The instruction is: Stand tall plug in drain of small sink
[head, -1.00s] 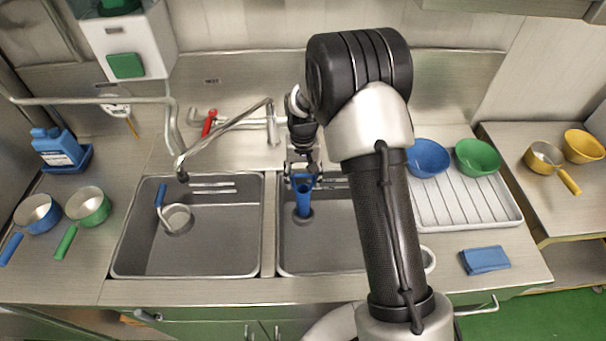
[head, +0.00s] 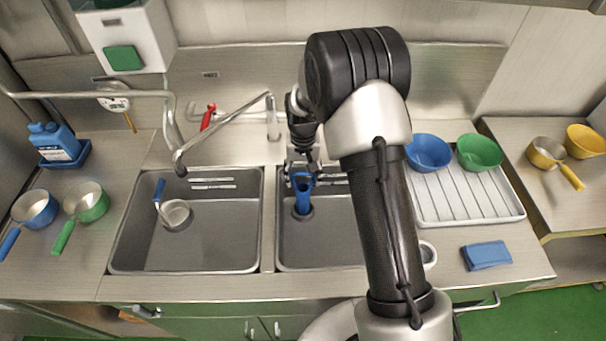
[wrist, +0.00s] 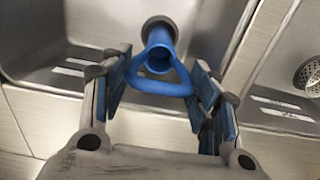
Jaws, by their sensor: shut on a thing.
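The tall plug (head: 303,198) is a blue tube with a loop handle on top and a grey foot. It stands roughly upright in the right basin (head: 335,258), which my arm partly covers. My gripper (head: 301,172) is above it, pointing down, and is shut on the blue handle. In the wrist view the plug (wrist: 159,50) shows between the blue finger pads of my gripper (wrist: 160,92), with the loop nearest the camera. A dark grey ring (wrist: 158,22) surrounds its lower end. The drain is hidden, and I cannot tell whether the foot sits in it.
A swivel tap (head: 225,133) reaches over the basins from behind. A drying tray (head: 470,205) with blue and green bowls is at right, near a folded blue cloth (head: 487,254). Pans stand at left.

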